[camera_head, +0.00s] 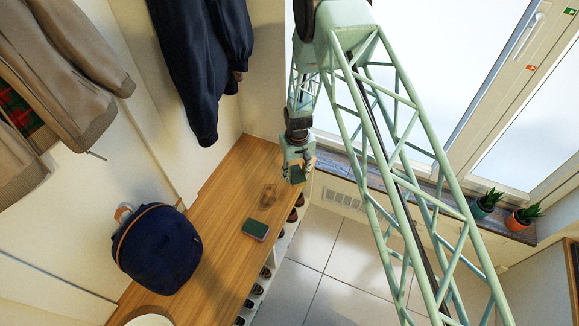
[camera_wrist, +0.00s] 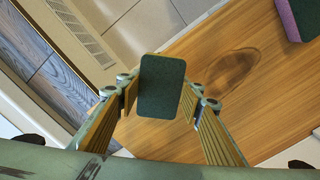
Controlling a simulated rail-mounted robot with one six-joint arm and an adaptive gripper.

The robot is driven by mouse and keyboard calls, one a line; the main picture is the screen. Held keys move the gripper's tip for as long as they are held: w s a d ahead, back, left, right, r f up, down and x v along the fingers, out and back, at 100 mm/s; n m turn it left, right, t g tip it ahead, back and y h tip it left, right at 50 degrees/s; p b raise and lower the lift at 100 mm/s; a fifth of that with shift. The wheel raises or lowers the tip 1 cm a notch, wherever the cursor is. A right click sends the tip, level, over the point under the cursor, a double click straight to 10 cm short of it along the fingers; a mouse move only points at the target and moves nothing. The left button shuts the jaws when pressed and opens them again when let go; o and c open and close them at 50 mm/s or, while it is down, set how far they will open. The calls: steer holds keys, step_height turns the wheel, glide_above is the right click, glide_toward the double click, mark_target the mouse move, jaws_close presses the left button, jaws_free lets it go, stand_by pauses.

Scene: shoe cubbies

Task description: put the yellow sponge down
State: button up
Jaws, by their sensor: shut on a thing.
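My gripper (camera_head: 297,170) is shut on a sponge (camera_wrist: 161,86), above the far end of the wooden bench near its right edge. In the wrist view the sponge sits between the two fingers, its dark green face toward the camera. In the head view the held sponge (camera_head: 297,175) is a small dark green patch at the fingertips. The bench top (camera_head: 228,190) below shows a dark oval mark (camera_wrist: 228,72).
Another green-faced sponge (camera_head: 255,229) lies on the bench; its side looks pink-purple in the wrist view (camera_wrist: 297,18). A navy bag (camera_head: 158,250) stands at the left. Jackets (camera_head: 195,60) hang above. Shoes (camera_head: 257,290) fill cubbies below. Potted plants (camera_head: 485,207) stand at the window.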

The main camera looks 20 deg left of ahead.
steer(key=w+a, duration=0.2)
steer(key=w+a+b, duration=0.1)
steer(key=w, duration=0.2)
steer(key=w+a+f, duration=0.1)
steer(key=w+a, duration=0.1)
steer(key=shift+w+a+b, duration=0.25)
steer(key=shift+a+b, duration=0.05)
steer(key=shift+r, duration=0.1)
steer(key=shift+f+b, duration=0.5)
steer(key=shift+f, duration=1.25)
steer(key=shift+f, duration=0.2)
steer(key=o, duration=0.9)
steer(key=shift+r, duration=0.2)
steer(key=shift+r+p, duration=1.3)
steer(key=shift+r, duration=4.7)
